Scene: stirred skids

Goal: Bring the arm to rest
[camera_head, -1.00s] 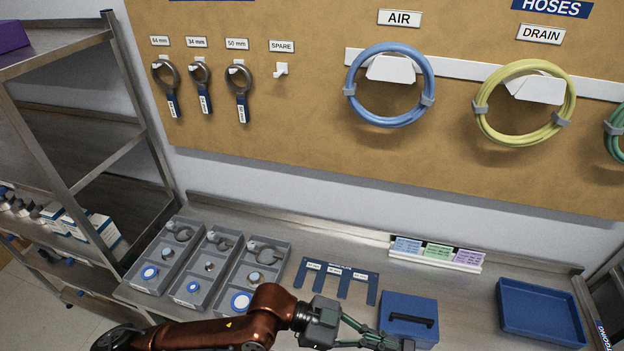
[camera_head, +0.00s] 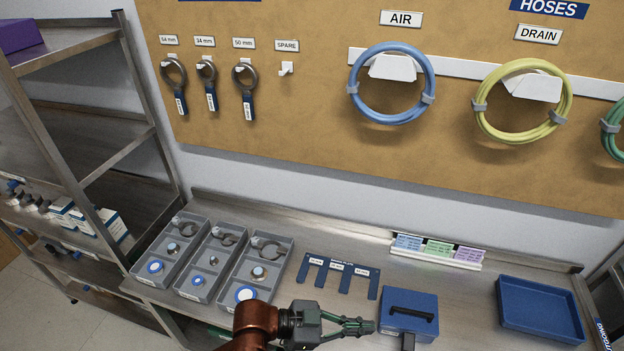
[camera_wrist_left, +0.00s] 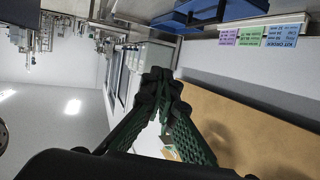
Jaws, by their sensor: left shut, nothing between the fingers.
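My left gripper (camera_head: 370,327) is at the bottom middle of the head view, its copper arm coming up from the bottom edge. Its green fingers are together with nothing between them. The fingertips are just left of the blue case (camera_head: 409,304) in the picture; I cannot tell whether they touch it. In the left wrist view the closed fingertips (camera_wrist_left: 163,88) meet in the middle, empty. My right gripper is not clearly in view.
A metal bench holds three grey bins (camera_head: 240,292), a blue slotted plate (camera_head: 340,268), a card holder (camera_head: 436,252) and a blue tray (camera_head: 540,308). A shelf rack (camera_head: 90,120) stands left. Hoses (camera_head: 355,85) and clamps hang on the board behind.

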